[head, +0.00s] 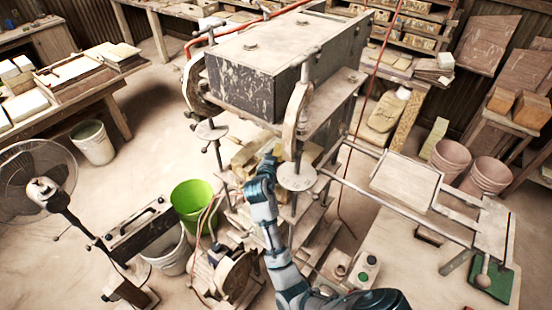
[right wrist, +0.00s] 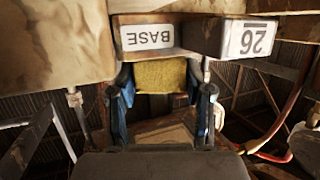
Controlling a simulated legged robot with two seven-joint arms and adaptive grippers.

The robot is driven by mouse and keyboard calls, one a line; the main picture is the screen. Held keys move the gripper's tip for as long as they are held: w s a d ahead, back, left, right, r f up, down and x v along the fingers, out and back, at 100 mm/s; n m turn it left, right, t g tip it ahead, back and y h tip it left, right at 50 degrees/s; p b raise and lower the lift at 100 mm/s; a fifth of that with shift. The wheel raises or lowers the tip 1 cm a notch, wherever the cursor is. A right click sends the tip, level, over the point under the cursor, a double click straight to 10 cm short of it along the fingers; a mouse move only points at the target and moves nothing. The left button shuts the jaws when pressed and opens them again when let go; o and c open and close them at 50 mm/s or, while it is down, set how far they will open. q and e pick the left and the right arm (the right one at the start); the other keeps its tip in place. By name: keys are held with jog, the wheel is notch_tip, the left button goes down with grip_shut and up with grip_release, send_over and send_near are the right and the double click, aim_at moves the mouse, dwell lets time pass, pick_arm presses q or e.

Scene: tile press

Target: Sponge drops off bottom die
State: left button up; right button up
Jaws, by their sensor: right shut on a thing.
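The press (head: 240,85) stands in the middle of the head view, with a large grey upper block. My right arm reaches from the bottom into the gap below that block. My right gripper (head: 265,165) is there, its fingertips hard to make out. In the right wrist view, the fingers of my right gripper (right wrist: 163,100) are shut on a yellow sponge (right wrist: 160,76). My left gripper is not in view.
A rail frame with a flat plate (head: 405,181) extends right from the press. In the wrist view, a block marked 26 (right wrist: 250,39) is close to the right finger.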

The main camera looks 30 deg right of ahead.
jog(key=shift+w+d, duration=0.3)
jog(key=shift+d, duration=0.35)
jog(key=shift+s+a+f, duration=0.1)
jog(key=shift+s+a+f, duration=0.1)
jog(key=shift+s+a, duration=0.15)
jog(key=shift+a, duration=0.25)
jog(key=shift+s+a+f, duration=0.1)
jog(key=shift+s+a, duration=0.1)
jog(key=shift+a, duration=0.3)
jog(key=shift+a, duration=0.1)
jog(key=shift+s+a+f, duration=0.1)
jog(key=shift+a, duration=0.1)
jog(key=shift+s+a, duration=0.2)
jog(key=shift+a, duration=0.3)
jog(key=shift+s+a, duration=0.15)
jog(key=shift+a, duration=0.3)
